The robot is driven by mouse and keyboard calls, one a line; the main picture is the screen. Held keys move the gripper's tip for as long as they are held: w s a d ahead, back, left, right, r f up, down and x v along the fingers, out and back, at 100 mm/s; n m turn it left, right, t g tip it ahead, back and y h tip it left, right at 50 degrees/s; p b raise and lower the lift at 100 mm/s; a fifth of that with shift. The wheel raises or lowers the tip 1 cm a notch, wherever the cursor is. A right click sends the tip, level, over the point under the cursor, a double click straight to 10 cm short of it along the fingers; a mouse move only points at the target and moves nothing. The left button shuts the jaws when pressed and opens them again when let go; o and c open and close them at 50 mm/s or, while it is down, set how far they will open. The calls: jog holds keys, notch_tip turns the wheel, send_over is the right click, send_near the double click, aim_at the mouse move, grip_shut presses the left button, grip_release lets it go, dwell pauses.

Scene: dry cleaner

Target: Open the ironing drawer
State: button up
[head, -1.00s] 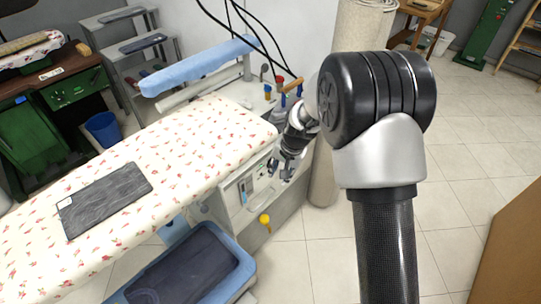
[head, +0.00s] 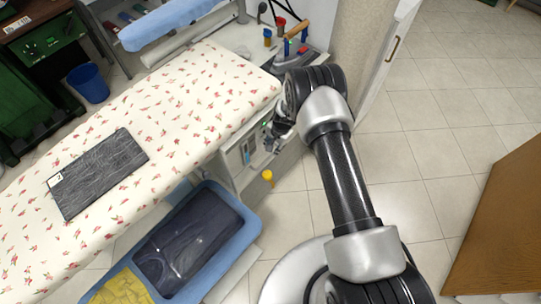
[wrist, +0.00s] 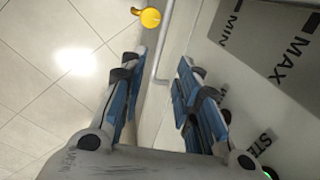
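The ironing station's light front panel (head: 231,163) is below the right end of the floral ironing board (head: 180,105). A thin pale bar (wrist: 176,45), which looks like a handle, runs along the front in the wrist view. My gripper (wrist: 160,85) is open and empty, with its blue-padded fingers apart. The bar's bent near end shows in the gap between them; I cannot tell if it touches a finger. In the head view my gripper (head: 277,138) is close to the front panel. My arm hides part of the station, and the drawer's edges are not clear.
A yellow knob (wrist: 150,18) sticks out beyond the fingertips. A blue tub (head: 251,232) with dark and yellow cloth stands below the board. Tiled floor (head: 430,150) is clear on the right.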

aim_at(270, 156)
jog(key=f+b, duration=0.1)
jog(key=f, duration=0.2)
jog(key=a+f+b, duration=0.1)
jog(key=f, duration=0.2)
jog(key=w+f+b, duration=0.1)
jog(key=f, duration=0.2)
jog(key=shift+a+f, duration=0.1)
jog(key=shift+a, duration=0.1)
jog(key=shift+c, duration=0.2)
grip_shut()
